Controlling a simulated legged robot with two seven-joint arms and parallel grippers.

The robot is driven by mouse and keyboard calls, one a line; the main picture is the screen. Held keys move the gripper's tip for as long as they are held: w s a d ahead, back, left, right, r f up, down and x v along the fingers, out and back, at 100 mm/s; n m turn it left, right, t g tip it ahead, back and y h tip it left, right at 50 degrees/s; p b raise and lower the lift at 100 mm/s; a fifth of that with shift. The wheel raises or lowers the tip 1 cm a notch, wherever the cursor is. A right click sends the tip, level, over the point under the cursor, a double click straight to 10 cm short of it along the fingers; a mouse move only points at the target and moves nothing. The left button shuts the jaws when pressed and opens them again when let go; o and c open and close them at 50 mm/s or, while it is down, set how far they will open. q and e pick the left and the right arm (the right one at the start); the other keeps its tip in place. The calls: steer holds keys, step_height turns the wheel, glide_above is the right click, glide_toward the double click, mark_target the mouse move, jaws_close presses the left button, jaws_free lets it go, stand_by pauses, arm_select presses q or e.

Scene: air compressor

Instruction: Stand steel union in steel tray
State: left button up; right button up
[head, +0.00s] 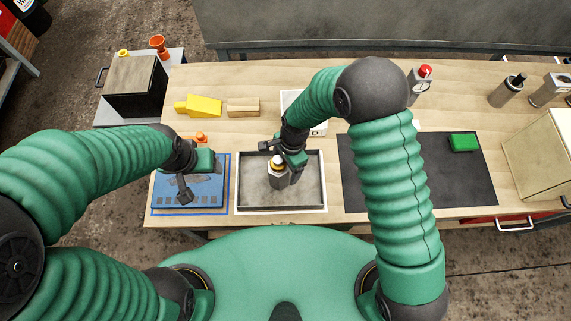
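The steel union (279,178), a grey faceted piece with a brass-yellow band and a pale top, is upright at the middle of the steel tray (311,194). The tray is dark grey and shallow. My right gripper (279,154) is over the tray, right at the top of the union. Its fingers look spread apart; whether one touches the union I cannot tell. My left gripper (194,177) is open and empty above the blue mat at the left.
The blue mat (160,201) lies left of the tray, and a black mat (365,185) with a green block (463,142) lies right. A yellow wedge (199,105) and a wooden block (243,107) sit behind. Metal cylinders (507,92) stand at the back right.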

steer(key=shift+a, duration=0.15)
steer(key=shift+a+r, duration=0.1)
steer(key=shift+r, duration=0.2)
step_height(320, 180, up, 12)
steer(key=d+f, duration=0.1)
steer(key=d, duration=0.1)
steer(key=s+d+r+n+t, duration=0.1)
steer(key=s+d+r+n, duration=0.1)
steer(key=d+n, duration=0.4)
steer(key=s+d+r+n+t+h, duration=0.1)
steer(key=s+d+n, duration=0.4)
steer(key=d, duration=0.5)
steer(key=shift+s+r+n+t+b, duration=0.2)
steer(key=shift+r+n+t+b, duration=0.3)
steer(key=shift+r+t, duration=0.3)
steer(key=shift+d, duration=0.2)
steer(key=shift+d, duration=0.2)
steer(key=shift+a, duration=0.15)
